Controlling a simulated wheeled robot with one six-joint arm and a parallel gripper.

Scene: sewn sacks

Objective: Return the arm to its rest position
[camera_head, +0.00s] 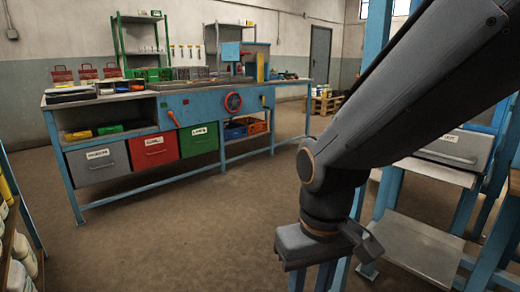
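My arm comes in from the upper right and slopes down to the lower middle of the head view. My gripper (318,246) hangs at its end, pointing down near the bottom edge. Its dark grey body shows, with no object visible at it. Its fingertips cannot be made out against the blue posts and the picture's lower edge, so its opening is unclear. The gripper is in front of the floor and beside a blue-framed stand (375,210).
A blue workbench (200,105) with grey (97,163), red (154,149) and green (199,139) drawers stands at the back left. A grey labelled box (458,150) sits on the stand at right. Shelving (22,205) borders the left edge. The floor (190,230) between is clear.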

